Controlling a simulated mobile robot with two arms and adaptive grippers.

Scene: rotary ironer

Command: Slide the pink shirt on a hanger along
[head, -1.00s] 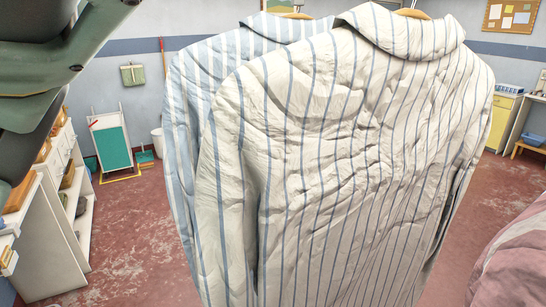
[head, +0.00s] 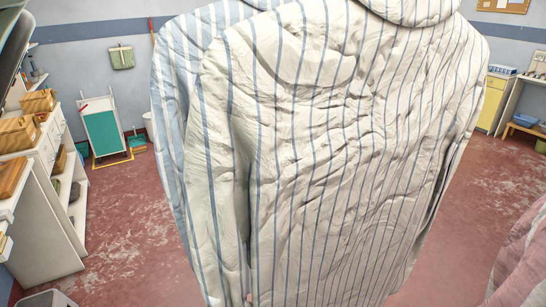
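A pink garment with paler stripes (head: 525,255) shows only in part at the right edge of the head view; its top and any hanger are out of frame. A white shirt with blue stripes (head: 350,170) hangs large in the middle, close to me. A blue and white striped shirt (head: 172,120) hangs just behind it to the left. The tops of these shirts are cut off by the upper edge. Neither gripper shows; a dark part of my own arm is at the upper left corner.
White shelving with wooden boxes (head: 38,102) stands at the left. A teal and white folding stand (head: 103,132) is by the back wall. A yellow cabinet (head: 493,103) and a blue bin (head: 525,120) stand at the right. Red floor (head: 115,215) is clear at the left.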

